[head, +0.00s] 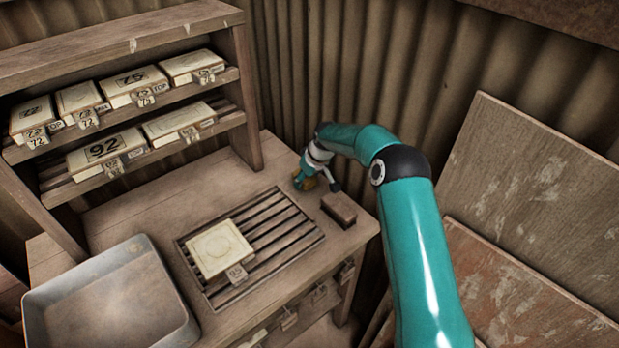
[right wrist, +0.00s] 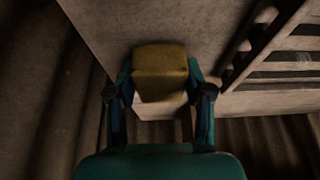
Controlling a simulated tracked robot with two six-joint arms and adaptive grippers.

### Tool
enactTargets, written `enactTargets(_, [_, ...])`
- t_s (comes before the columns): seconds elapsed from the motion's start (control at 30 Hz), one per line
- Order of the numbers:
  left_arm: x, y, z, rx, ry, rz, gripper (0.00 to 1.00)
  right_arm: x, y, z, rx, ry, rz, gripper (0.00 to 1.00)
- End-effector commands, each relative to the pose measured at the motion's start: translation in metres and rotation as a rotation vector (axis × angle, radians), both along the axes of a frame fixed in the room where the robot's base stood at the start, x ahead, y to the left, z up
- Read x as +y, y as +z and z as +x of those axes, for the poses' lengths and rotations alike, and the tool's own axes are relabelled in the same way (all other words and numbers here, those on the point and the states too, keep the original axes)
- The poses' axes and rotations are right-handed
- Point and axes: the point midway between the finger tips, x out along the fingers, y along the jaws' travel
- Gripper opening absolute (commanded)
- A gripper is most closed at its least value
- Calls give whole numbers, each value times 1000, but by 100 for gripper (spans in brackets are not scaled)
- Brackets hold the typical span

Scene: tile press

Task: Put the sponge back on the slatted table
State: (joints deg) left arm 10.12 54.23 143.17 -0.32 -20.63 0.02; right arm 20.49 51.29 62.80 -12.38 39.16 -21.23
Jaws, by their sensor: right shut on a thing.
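The yellow-brown sponge (right wrist: 160,62) is between the two fingers of my right gripper (right wrist: 160,78) in the right wrist view, and the gripper is shut on it. In the head view my right gripper (head: 318,182) is at the back right corner of the wooden table (head: 150,215). The sponge (head: 305,183) shows there only in part. I cannot tell whether it touches the tabletop. The table's slatted panel (head: 283,232) is left of and in front of the gripper. My left gripper is not in view.
A brown block (head: 339,209) stands close to my right gripper. A pale tile (head: 219,248) lies on the slats. A grey basin (head: 110,300) is at the front left. A shelf (head: 120,45) of tiles stands behind. Corrugated wall (head: 285,80) and leaning boards (head: 545,190) bound the right side.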

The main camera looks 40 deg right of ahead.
Motion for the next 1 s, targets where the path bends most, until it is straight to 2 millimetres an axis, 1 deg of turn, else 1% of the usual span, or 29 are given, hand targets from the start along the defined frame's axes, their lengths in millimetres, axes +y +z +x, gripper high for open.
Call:
enactTargets(0.1, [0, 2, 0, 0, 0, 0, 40, 0, -9, 0, 0, 1, 0, 18])
enactTargets(0.4, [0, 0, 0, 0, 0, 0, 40, 0, -12, 0, -1, 1, 0, 18])
enactTargets(0.43, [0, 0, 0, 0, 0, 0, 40, 0, -11, 0, -1, 1, 0, 54])
enactTargets(0.57, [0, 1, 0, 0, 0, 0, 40, 1, -10, 0, -1, 1, 0, 76])
enactTargets(0.87, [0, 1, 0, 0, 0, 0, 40, 1, -10, 1, -1, 1, 0, 76])
enactTargets(1.0, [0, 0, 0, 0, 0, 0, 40, 0, -4, -1, -3, 1, -1, 76])
